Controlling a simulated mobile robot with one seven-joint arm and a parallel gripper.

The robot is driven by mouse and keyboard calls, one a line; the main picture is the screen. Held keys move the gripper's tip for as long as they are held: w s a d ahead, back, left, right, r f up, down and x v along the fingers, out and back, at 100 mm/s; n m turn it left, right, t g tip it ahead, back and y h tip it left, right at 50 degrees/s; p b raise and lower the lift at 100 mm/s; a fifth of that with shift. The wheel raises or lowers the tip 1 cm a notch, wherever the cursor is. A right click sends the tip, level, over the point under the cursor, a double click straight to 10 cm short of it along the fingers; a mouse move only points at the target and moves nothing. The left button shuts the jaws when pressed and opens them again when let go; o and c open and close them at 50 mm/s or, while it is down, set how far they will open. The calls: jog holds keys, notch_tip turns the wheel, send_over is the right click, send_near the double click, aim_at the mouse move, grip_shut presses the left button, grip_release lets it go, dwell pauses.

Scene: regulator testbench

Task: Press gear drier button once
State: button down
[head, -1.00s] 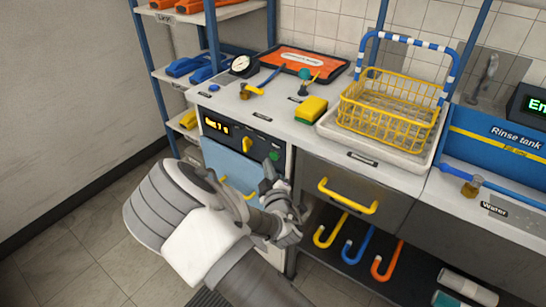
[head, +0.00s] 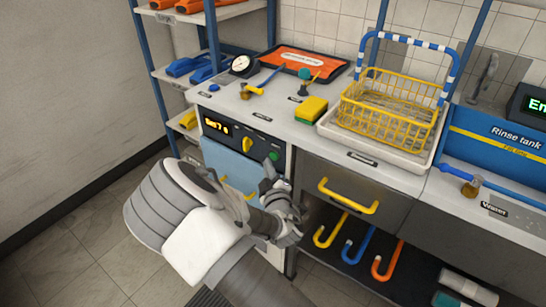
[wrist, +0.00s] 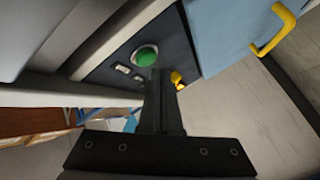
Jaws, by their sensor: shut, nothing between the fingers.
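The gear drier has a pale blue door (head: 229,167) with a yellow handle, and a black control panel (head: 262,149) above it. On the panel are an amber display (head: 215,127), a yellow knob (head: 247,145) and a green round button (head: 274,156). The button also shows in the wrist view (wrist: 146,56), uncovered. My gripper (head: 268,168) is shut and empty, in front of the panel just below the button. In the wrist view its fingertips (wrist: 158,73) end beside the button's edge; I cannot tell whether they touch it.
The white worktop (head: 285,123) above the drier holds a yellow-green sponge (head: 311,109), a gauge (head: 242,66) and a yellow basket (head: 388,112) on a tray. A drawer with a yellow handle (head: 347,197) lies to the right. Coloured hooks hang below it.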

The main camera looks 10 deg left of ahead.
jog(key=shift+w, duration=0.15)
jog(key=shift+w+d, duration=0.15)
jog(key=shift+w, duration=0.1)
jog(key=shift+w+d, duration=0.2)
jog(key=shift+w, duration=0.2)
dwell(0.6)
jog(key=shift+s, duration=0.1)
dwell(0.3)
jog(key=shift+s+a+b, duration=0.3)
jog(key=shift+s+a, duration=0.05)
jog(key=shift+s, duration=0.35)
jog(key=shift+s+a, duration=0.3)
jog(key=shift+s, duration=0.5)
jog(key=shift+s+a, duration=0.35)
jog(key=shift+s, duration=0.4)
jog(key=shift+s+a, duration=0.3)
jog(key=shift+s, duration=0.5)
